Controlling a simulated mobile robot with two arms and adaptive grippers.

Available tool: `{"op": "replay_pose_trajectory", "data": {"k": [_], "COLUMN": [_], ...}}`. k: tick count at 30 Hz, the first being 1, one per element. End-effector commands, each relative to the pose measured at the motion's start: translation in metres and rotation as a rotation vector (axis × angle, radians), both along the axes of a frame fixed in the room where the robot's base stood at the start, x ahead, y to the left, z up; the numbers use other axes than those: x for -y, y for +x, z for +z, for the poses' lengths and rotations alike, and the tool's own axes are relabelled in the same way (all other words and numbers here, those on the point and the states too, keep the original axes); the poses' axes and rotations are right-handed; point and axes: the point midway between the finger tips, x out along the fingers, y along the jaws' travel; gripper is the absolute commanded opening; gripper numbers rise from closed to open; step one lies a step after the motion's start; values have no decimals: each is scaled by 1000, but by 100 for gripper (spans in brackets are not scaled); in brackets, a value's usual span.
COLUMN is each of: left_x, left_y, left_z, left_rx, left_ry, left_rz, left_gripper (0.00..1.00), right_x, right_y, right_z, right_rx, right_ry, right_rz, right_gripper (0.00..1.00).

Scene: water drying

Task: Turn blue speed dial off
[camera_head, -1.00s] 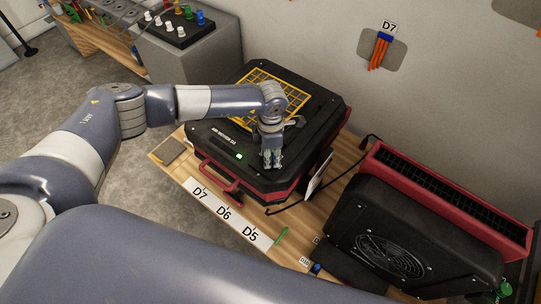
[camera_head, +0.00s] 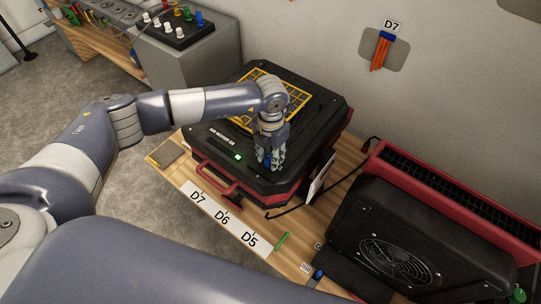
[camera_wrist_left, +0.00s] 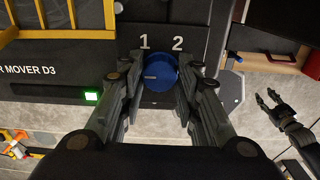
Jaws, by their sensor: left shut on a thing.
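The blue speed dial (camera_wrist_left: 160,72) is a round knob on the black air mover's panel, below the printed numbers 1 and 2 in the left wrist view. Its pale pointer mark points left. My left gripper (camera_wrist_left: 158,80) is shut on the dial, one finger on each side. In the head view, my left gripper (camera_head: 270,162) reaches down onto the air mover (camera_head: 225,140), and a bit of blue shows between its fingers. The air mover's green light (camera_head: 238,156) is lit. My right gripper (camera_wrist_left: 267,96) shows open and empty at the right of the left wrist view.
A yellow grille (camera_head: 295,97) lies on the air mover's top. A red handle (camera_head: 212,178) sticks out at its front. A black and red fan unit (camera_head: 385,240) stands to the right. A label strip (camera_head: 225,222) lies along the wooden bench's front edge.

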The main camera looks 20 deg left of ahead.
Motion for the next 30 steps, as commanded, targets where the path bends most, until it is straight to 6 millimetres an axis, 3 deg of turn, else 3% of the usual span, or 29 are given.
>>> {"op": "replay_pose_trajectory", "data": {"k": [17, 18, 20, 30], "left_x": [0, 0, 0, 0], "left_y": [1, 1, 1, 1], "left_z": [1, 1, 1, 1], "left_rx": [4, 4, 4, 2], "left_ry": [-1, -1, -1, -1], "left_rz": [35, 35, 35, 34], "left_gripper": [7, 35, 48, 51], "right_x": [0, 0, 0, 6], "right_y": [0, 0, 0, 0], "right_z": [-2, -2, -2, -2], "right_rx": [0, 0, 0, 0], "right_ry": [0, 0, 0, -6], "right_rz": [1, 1, 1, 3], "right_gripper": [40, 40, 40, 40]}}
